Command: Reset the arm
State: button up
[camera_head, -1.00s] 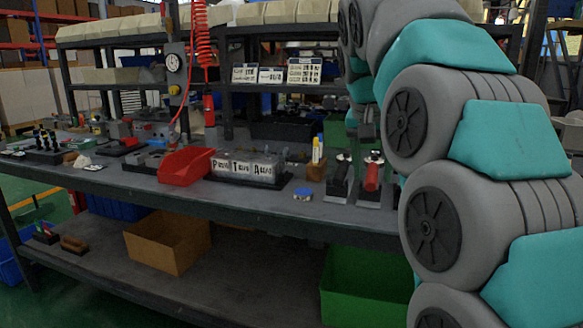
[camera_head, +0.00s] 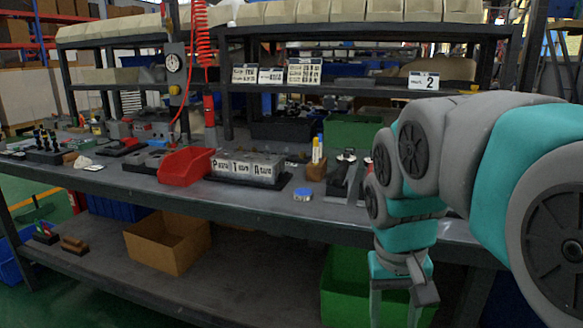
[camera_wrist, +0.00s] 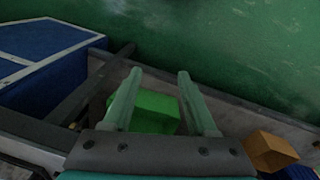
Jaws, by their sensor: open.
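My gripper (camera_head: 395,305) hangs low at the right in the head view, in front of the workbench (camera_head: 250,213) and over the green bin on the lower shelf. In the wrist view my gripper (camera_wrist: 156,100) has its two fingers apart with nothing between them. The green bin (camera_wrist: 158,110) shows beyond and between the fingers. My arm hides part of the bench's right end in the head view.
On the bench stand a red bin (camera_head: 185,167), a labelled block (camera_head: 245,170) and a blue-capped item (camera_head: 302,194). A cardboard box (camera_head: 165,243) and the green bin (camera_head: 345,285) sit on the lower shelf. A blue box (camera_wrist: 45,65) shows in the wrist view.

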jog(key=s+a+f+n+g+y, duration=0.1)
jog(key=s+f+g, duration=0.1)
jog(key=s+f, duration=1)
jog(key=s, duration=0.4)
jog(key=shift+s+f, duration=0.3)
jog(key=shift+f, duration=0.05)
